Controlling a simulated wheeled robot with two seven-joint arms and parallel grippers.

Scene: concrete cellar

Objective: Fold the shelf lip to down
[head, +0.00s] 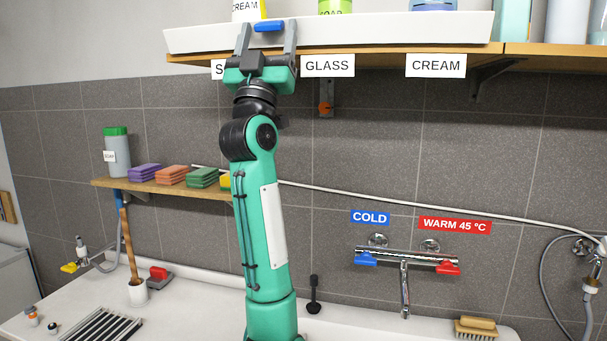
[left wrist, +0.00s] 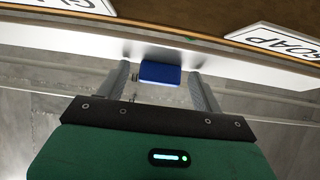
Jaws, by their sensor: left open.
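The shelf lip (head: 340,36) is a long white board standing up along the front edge of the wooden shelf (head: 385,57). It also shows in the left wrist view (left wrist: 220,65). A blue tab (head: 268,26) sits on the lip near its left end; in the left wrist view the blue tab (left wrist: 160,74) is between my fingers. My left gripper (head: 267,40) is open, with one finger on each side of the tab and gaps on both sides. Whether the fingertips touch the lip I cannot tell. My right gripper is not in view.
Labels hang under the shelf. A lower shelf (head: 150,188) holds sponges. A tap (head: 405,258) is on the tiled wall.

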